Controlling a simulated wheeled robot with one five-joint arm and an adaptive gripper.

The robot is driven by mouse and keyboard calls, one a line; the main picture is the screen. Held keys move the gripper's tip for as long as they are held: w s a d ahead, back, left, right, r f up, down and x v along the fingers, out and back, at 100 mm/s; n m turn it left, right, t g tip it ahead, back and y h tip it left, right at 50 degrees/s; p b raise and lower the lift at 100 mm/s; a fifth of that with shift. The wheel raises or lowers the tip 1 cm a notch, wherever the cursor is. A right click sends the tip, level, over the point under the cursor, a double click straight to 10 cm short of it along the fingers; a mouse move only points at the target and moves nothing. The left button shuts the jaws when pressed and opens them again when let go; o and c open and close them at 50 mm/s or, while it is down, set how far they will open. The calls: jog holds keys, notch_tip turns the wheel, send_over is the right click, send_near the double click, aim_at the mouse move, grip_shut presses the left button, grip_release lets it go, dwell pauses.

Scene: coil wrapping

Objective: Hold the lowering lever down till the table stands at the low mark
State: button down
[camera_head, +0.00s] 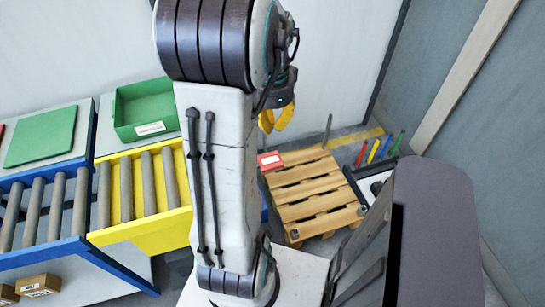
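My gripper (274,126) has yellow fingers and is raised behind my arm, above and behind the wooden pallet. Its two fingers stand apart with nothing seen between them. Several thin coloured levers stand at the right, beyond the pallet's right side: a red one (361,154), a yellow one (373,150), a blue one (385,147) and a green one (398,141). I cannot tell which is the lowering lever. My gripper is left of them and apart from them. The slatted wooden pallet (313,196) lies in the middle right. The table's low mark cannot be made out.
A red box (269,160) lies at the pallet's far left corner. A thin grey post (327,131) stands behind it. A yellow roller conveyor (145,228) and a blue one (76,235) are at left, with a green bin (143,112) behind. Walls close off the back and right.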

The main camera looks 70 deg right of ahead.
aim_at(273, 162)
notch_tip(273, 162, down, 13)
jog(key=shift+f, duration=0.15)
dwell(0.4)
dwell(0.4)
